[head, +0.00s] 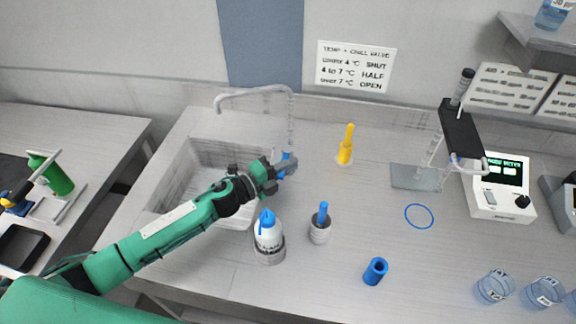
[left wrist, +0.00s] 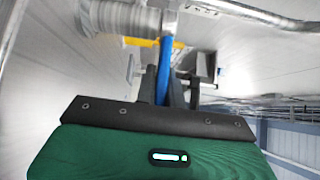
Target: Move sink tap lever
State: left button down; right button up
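The sink tap (head: 290,115) is a pale metal post with a spout curving left over the sink (head: 190,165). Its blue lever (head: 286,156) is low on the post, partly hidden by my left gripper (head: 284,166). In the left wrist view the blue lever (left wrist: 165,65) runs between the two dark fingers (left wrist: 165,92), which are close on either side of it and look shut on it. My right gripper is in neither view.
A white bottle (head: 268,235) stands just below my left forearm in the head view. A grey cup with a blue handle (head: 320,230), a yellow tool (head: 346,148) and a blue tube (head: 375,271) stand to the right. A wall sign (head: 355,66) hangs behind.

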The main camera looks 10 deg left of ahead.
pick_arm(q)
jog(key=shift+d, duration=0.1)
jog(key=shift+d+n+t+y+p, duration=0.3)
jog(key=shift+d+n+t+y, duration=0.1)
jog(key=shift+n+t+y, duration=0.4)
jog(key=shift+w+d+n+t+y, duration=0.15)
jog(key=shift+n+t+y, duration=0.15)
jog(key=shift+y, duration=0.2)
jog(key=shift+w+d+n+t+y, duration=0.1)
jog(key=shift+n+t+y, duration=0.15)
jog(key=shift+y, duration=0.25)
jog(key=c, duration=1.5)
grip_release()
jog(key=shift+s+a, duration=0.1)
jog(key=b+v, duration=0.3)
jog(key=v, duration=0.9)
jog(key=shift+s+a+f+b, duration=0.1)
jog(key=shift+f+b, duration=0.1)
jog(key=shift+b, duration=0.2)
jog(key=shift+s+a+r, duration=0.15)
jog(key=shift+s+a, duration=0.25)
jog(key=shift+s, duration=0.2)
